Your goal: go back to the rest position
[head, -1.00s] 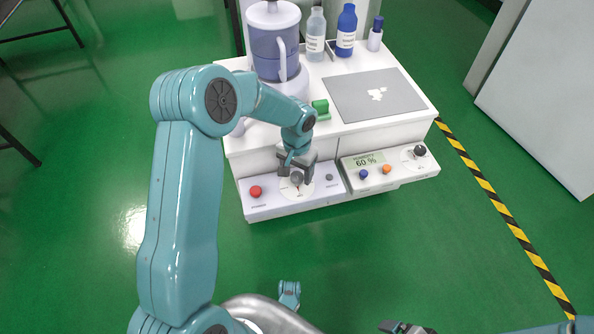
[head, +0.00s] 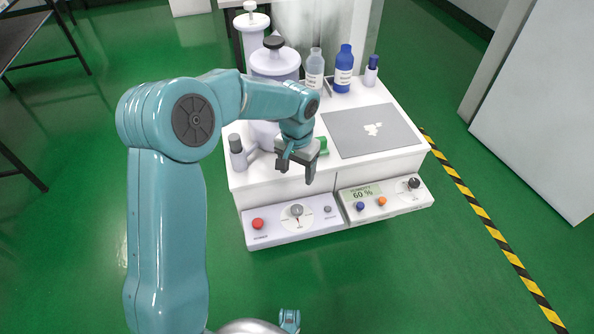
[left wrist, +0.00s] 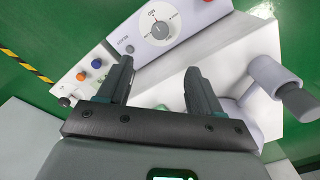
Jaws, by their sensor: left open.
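My left gripper (head: 299,166) is open and empty in the head view, raised above the front edge of the white bench (head: 345,168). It is apart from the left control box (head: 293,223), which has a red button (head: 257,223) and a grey dial knob (head: 296,210). In the left wrist view my two left fingers (left wrist: 158,85) are spread, with the dial knob (left wrist: 160,30) beyond them and nothing between them. The right control box (head: 386,202) shows 60 % on its display. My right gripper is not in view.
A blender-like machine (head: 276,63), a clear bottle (head: 314,70), a blue bottle (head: 343,70) and a small vial (head: 371,70) stand at the back of the bench. A grey pad (head: 365,135) lies on top. Green floor (head: 440,280) in front is clear.

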